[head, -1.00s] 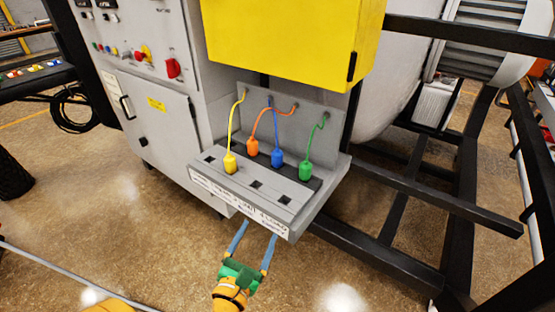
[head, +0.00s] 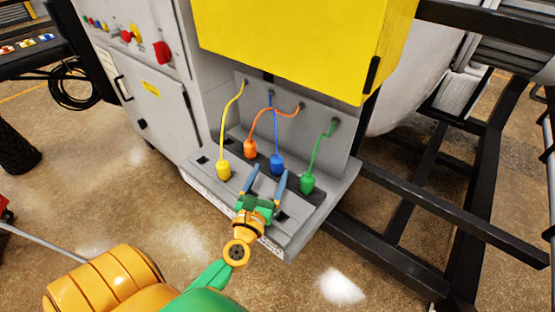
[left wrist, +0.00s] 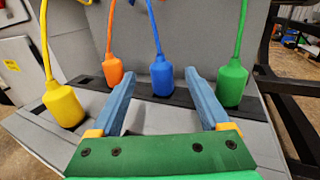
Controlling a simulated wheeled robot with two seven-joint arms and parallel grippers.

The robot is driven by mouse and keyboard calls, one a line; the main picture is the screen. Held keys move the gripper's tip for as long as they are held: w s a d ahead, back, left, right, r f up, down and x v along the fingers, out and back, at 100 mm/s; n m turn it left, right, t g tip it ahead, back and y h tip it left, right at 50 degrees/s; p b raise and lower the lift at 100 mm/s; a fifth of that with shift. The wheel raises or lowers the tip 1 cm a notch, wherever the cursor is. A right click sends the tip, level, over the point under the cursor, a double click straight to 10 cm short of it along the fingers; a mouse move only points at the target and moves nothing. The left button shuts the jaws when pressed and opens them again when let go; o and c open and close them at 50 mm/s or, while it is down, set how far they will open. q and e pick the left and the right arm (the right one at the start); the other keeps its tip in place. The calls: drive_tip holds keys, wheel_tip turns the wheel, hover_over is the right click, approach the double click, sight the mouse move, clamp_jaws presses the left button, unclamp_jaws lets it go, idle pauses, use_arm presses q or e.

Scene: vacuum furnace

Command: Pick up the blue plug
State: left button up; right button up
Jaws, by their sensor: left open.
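The blue plug (head: 277,164) stands upright in the dark strip of the grey panel shelf, with a blue cord rising from its top. It also shows in the left wrist view (left wrist: 161,77), beyond and between my fingertips. My left gripper (head: 266,172) is open and empty, its two blue fingers pointing at the blue plug from the front. In the left wrist view the left gripper (left wrist: 160,82) has one finger on each side of the plug's line, and the plug appears just past the tips. My right gripper is not in view.
The orange plug (head: 250,149) stands left of the blue one, and the green plug (head: 307,183) right of it. The yellow plug (head: 223,169) sits nearer the front left. A yellow box (head: 290,45) overhangs the shelf (head: 335,200). Black frame bars (head: 440,215) lie at right.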

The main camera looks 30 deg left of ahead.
sight(275, 166)
use_arm(q)
drive_tip(key=x, duration=0.6)
drive_tip(key=shift+w+f, duration=0.3)
drive_tip(key=shift+f, duration=0.05)
drive_tip(key=shift+s, duration=0.15)
drive_tip(key=shift+c, duration=0.2)
drive_tip(key=shift+r, duration=0.1)
drive_tip(key=c, duration=0.4)
clamp_jaws()
